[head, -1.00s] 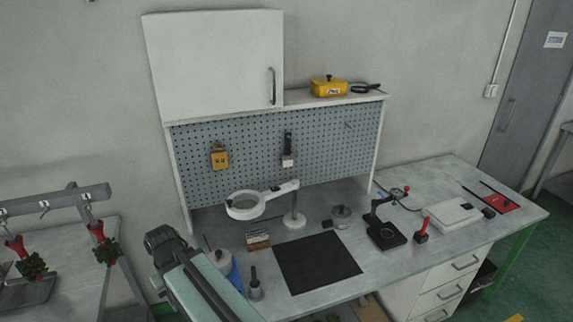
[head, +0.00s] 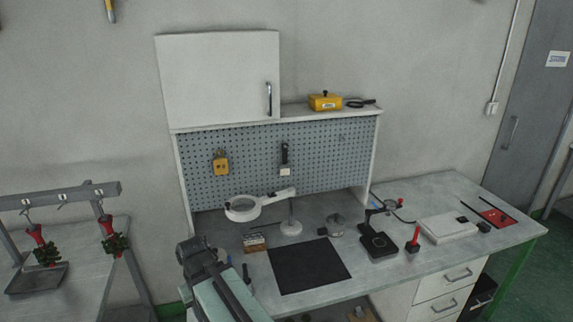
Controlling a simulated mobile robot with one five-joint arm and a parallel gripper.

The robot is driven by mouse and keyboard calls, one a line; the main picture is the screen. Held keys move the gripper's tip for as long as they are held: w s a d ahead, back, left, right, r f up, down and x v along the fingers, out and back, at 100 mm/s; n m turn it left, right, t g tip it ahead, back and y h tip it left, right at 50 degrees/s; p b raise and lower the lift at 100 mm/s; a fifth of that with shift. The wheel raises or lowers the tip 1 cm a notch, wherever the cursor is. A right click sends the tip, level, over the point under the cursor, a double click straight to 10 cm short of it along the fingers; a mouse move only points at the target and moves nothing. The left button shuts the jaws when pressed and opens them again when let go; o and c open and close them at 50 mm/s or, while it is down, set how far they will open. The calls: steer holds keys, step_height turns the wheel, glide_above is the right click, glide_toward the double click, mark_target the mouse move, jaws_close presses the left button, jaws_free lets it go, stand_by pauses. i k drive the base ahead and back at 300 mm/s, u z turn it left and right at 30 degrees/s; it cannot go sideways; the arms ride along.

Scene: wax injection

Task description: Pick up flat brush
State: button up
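What looks like the flat brush (head: 284,158) hangs on the grey pegboard (head: 325,165) at the back of the workbench, with a dark handle up and a pale wide end down. My gripper (head: 192,250) is at the end of my arm at the lower left, in front of the bench and well apart from the brush. Its fingers cannot be made out, so I cannot tell whether it is open or shut.
A magnifier lamp (head: 243,208) stands below the brush. A black mat (head: 308,266) lies bare on the bench. A yellow tool (head: 220,165) hangs left of the brush. A black stand (head: 378,244), red-handled tool (head: 413,240) and white box (head: 447,228) stand to the right.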

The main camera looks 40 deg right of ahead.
mark_target(285, 167)
steer(key=z, duration=0.05)
steer(key=i, duration=0.85)
steer(key=u, duration=0.1)
